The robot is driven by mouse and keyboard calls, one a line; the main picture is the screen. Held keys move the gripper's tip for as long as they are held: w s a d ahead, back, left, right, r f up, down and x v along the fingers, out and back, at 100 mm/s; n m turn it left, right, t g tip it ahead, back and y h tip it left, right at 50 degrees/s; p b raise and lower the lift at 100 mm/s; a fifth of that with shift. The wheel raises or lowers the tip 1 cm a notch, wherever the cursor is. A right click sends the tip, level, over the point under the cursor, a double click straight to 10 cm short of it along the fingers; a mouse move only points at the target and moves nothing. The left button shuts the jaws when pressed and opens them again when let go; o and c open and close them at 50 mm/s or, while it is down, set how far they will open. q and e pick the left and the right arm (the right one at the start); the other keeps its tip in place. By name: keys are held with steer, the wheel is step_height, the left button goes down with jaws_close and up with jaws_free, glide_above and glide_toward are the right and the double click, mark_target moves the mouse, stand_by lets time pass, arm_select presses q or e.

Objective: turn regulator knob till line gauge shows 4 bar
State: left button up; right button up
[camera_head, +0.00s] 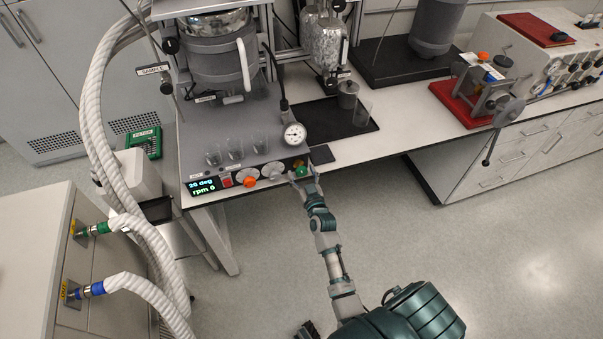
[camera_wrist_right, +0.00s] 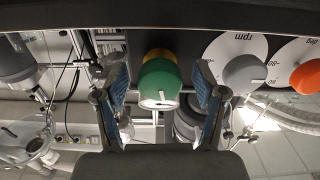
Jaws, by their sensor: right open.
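The regulator knob is a green knob (camera_wrist_right: 160,82) with a yellow collar, on the front panel of the reactor unit. It also shows in the head view as a small green spot (camera_head: 301,171) at the right end of the panel. The line gauge (camera_head: 295,134) is a round white dial above the knob; its needle is too small to read. My right gripper (camera_head: 303,178) is at the knob. In the wrist view its blue-padded fingers (camera_wrist_right: 160,76) are open, one on each side of the knob, with gaps showing. My left gripper is not in view.
Glass beakers (camera_head: 235,149) stand above the panel. A beaker stands on the black mat (camera_head: 325,118). The floor in front is clear.

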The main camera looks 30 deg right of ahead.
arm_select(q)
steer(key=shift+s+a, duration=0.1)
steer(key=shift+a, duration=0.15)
arm_select(e)
steer(key=v, duration=1.1)
steer(key=shift+s, duration=0.25)
steer(key=shift+f, duration=0.1)
steer(key=r+p+v, duration=0.1)
steer(key=p+v, duration=0.4)
steer(key=p, duration=0.3)
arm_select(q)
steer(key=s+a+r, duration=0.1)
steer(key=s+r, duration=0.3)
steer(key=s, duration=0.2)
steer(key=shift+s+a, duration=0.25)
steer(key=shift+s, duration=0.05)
arm_select(e)
steer(key=x, duration=1.7)
steer(key=shift+w+f, duration=0.1)
steer(key=shift+f, duration=0.15)
steer(key=c, duration=1.1)
